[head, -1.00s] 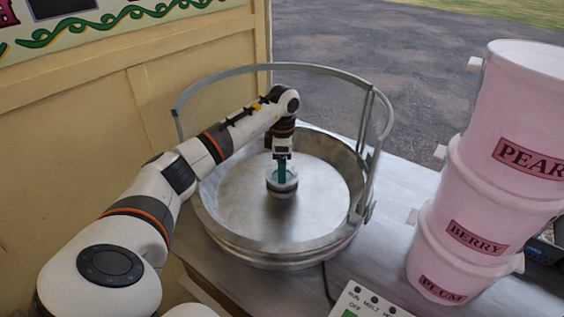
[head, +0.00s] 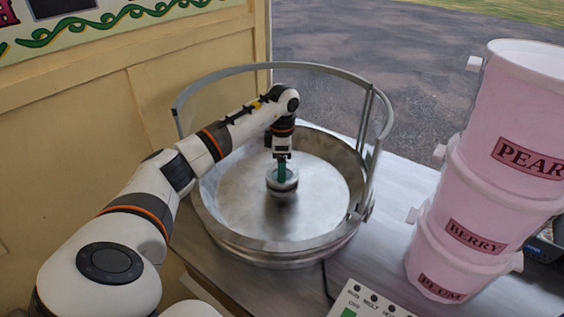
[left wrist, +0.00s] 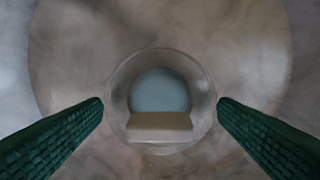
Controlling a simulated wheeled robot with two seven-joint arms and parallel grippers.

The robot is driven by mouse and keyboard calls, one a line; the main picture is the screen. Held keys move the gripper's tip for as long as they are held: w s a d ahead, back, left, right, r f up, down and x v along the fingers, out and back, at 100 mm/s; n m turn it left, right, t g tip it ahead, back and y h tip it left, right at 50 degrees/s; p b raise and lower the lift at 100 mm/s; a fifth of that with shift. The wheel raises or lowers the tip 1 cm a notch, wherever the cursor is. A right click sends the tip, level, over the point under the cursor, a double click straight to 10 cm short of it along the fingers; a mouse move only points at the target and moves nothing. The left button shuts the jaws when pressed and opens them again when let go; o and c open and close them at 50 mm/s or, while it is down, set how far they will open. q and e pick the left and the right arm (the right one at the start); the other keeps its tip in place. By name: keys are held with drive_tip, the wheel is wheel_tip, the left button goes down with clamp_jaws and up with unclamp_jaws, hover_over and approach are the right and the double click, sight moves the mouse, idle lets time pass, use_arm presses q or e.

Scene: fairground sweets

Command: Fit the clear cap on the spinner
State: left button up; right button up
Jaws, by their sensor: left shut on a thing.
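The spinner (head: 283,192) is a small metal head in the middle of the wide metal pan (head: 235,205). My left gripper (head: 282,173) points straight down over it with its green fingers at the spinner's top. In the left wrist view the left gripper (left wrist: 160,103) has one finger on each side of the clear cap (left wrist: 160,60), a round see-through piece, and is shut on it. A pale block shape and a bluish disc show within the cap's outline. Whether the cap touches or is seated on the spinner cannot be told. My right gripper is not in view.
A raised metal hoop (head: 374,130) rises around the pan's back and right. Pink stacked tubs (head: 480,195) stand at the right. A control box (head: 365,302) sits at the front. The metal counter (head: 400,180) is bare between pan and tubs.

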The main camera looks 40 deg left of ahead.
use_arm(q)
drive_tip(key=shift+f, duration=0.4)
idle(0.8)
drive_tip(key=o, duration=0.9)
drive_tip(key=shift+r+p, duration=2.3)
drive_tip(key=shift+r, duration=0.75)
drive_tip(key=shift+s+f, duration=0.1)
